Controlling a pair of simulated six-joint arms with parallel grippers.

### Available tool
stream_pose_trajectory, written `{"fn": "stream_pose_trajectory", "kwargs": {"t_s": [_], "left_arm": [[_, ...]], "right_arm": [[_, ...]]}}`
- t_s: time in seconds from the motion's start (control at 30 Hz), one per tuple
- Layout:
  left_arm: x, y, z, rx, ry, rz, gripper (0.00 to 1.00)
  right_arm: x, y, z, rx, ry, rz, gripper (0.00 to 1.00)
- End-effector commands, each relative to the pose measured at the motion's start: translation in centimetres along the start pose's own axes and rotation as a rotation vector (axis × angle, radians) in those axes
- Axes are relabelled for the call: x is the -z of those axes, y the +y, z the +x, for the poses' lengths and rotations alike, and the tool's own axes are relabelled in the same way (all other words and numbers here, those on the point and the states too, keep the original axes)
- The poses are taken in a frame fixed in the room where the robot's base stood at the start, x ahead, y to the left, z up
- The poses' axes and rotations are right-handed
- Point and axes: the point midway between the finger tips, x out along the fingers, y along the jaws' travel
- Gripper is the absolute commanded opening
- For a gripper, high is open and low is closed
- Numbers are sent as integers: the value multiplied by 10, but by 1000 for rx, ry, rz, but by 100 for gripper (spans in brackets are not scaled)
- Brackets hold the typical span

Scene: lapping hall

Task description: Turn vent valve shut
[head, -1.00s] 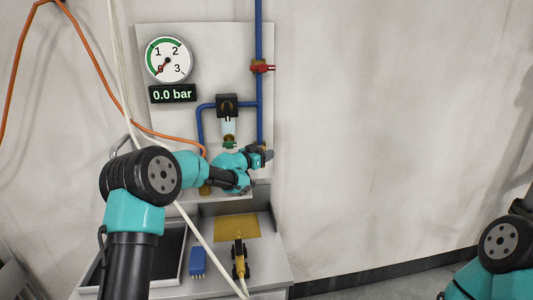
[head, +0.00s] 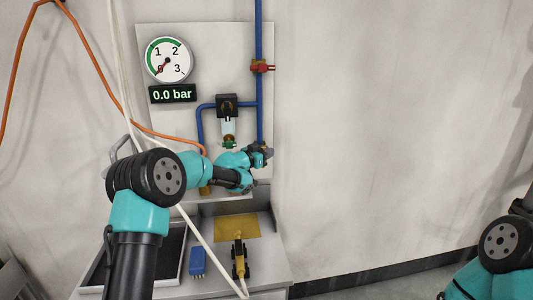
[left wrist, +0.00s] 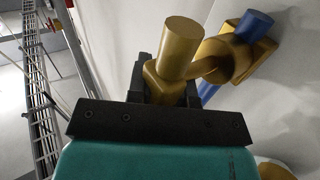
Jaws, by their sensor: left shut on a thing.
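The vent valve appears to be the brass fitting (left wrist: 228,62) on the blue pipe, seen close in the left wrist view. Its brass handle piece (left wrist: 180,45) sticks up between the fingers of my left gripper (left wrist: 166,92), which is shut on it. In the head view my left gripper (head: 263,154) is at the lower end of the blue pipe (head: 260,118) and mostly hides the valve. The gauge (head: 169,60) needle points near 0, and the display (head: 173,94) reads 0.0 bar. My right gripper is out of view.
A red-handled valve (head: 262,68) sits higher on the pipe. A regulator (head: 227,105) with a clear bowl is left of the gripper. An orange hose (head: 160,134) hangs nearby. Below are a blue block (head: 198,262), a brass plate (head: 237,227) and a dark tray (head: 172,262).

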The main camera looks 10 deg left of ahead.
Motion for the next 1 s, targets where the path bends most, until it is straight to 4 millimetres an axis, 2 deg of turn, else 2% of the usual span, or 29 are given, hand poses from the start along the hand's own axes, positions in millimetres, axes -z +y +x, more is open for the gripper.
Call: {"fn": "stream_pose_trajectory", "kwargs": {"t_s": [0.37,1.0], "left_arm": [[0,1,1,-1,-44,31,0],[-6,3,4,-5,-295,198,0]], "right_arm": [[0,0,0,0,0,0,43],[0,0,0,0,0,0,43]]}}
